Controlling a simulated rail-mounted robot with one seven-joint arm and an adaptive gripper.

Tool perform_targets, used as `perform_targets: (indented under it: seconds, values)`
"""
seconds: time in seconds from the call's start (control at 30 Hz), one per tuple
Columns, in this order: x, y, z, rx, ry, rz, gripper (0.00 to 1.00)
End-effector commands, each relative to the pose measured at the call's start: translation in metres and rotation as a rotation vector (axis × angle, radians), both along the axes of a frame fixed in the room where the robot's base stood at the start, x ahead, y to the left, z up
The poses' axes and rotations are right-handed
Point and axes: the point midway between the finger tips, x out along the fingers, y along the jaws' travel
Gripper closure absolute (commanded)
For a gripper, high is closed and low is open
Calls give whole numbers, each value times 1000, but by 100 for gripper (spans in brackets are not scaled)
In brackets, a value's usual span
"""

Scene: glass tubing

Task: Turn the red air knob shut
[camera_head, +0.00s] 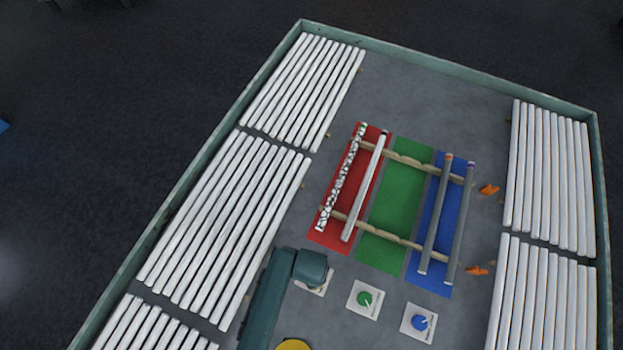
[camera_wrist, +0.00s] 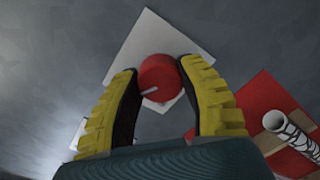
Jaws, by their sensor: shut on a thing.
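The red knob (camera_wrist: 159,77) shows in the wrist view on a white square plate (camera_wrist: 140,45), with a pale pointer on it aimed toward the lower left of the picture. My gripper (camera_wrist: 160,80) has its two yellow ridged fingers on either side of the knob, shut on it. In the head view my arm and gripper hide the red knob. Only part of its white plate (camera_head: 322,288) shows beside my arm.
The green knob (camera_head: 365,298) and blue knob (camera_head: 420,322) stand on white plates to the right. Behind them, tubes lie on wooden rails across red (camera_head: 318,236), green (camera_head: 405,195) and blue mats. White tubes (camera_head: 220,215) fill both sides of the green-rimmed table.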

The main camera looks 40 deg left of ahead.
Motion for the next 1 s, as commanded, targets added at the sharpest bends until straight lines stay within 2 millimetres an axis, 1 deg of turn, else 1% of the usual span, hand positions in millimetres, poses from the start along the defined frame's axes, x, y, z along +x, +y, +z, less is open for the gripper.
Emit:
perform_targets:
  seconds: [0.03, 1.0]
  values:
    - [-1, -1, 3, -1, 4, 43, 96]
    - [-2, -2, 0, 0, 5, 957, 96]
